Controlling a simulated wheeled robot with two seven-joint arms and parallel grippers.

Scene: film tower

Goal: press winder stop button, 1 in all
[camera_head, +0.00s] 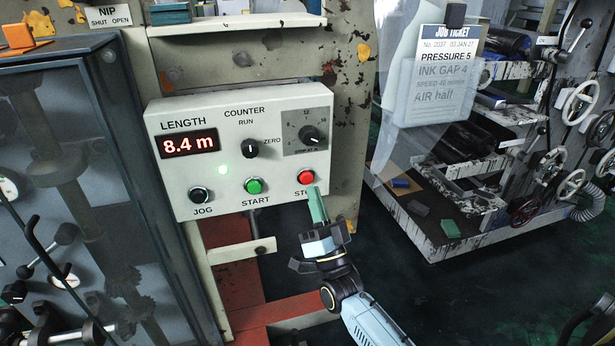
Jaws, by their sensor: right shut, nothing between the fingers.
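The winder stop button is a red round button (306,177) at the lower right of the light grey control panel (230,108), above the partly hidden STOP label. My right gripper (316,205) comes from below right. It is shut, with green fingertips just below the red button and over the end of the label. I cannot tell whether the tips touch the panel. The green START button (254,186) and black JOG button (200,195) are to the left. My left gripper is not in view.
A dark cabinet (111,75) with a clear front stands left of the panel. A shelf (235,26) runs above it. A job ticket (440,75) hangs at the right, before a machine with several handwheels (580,103). Dark floor is open at the lower right.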

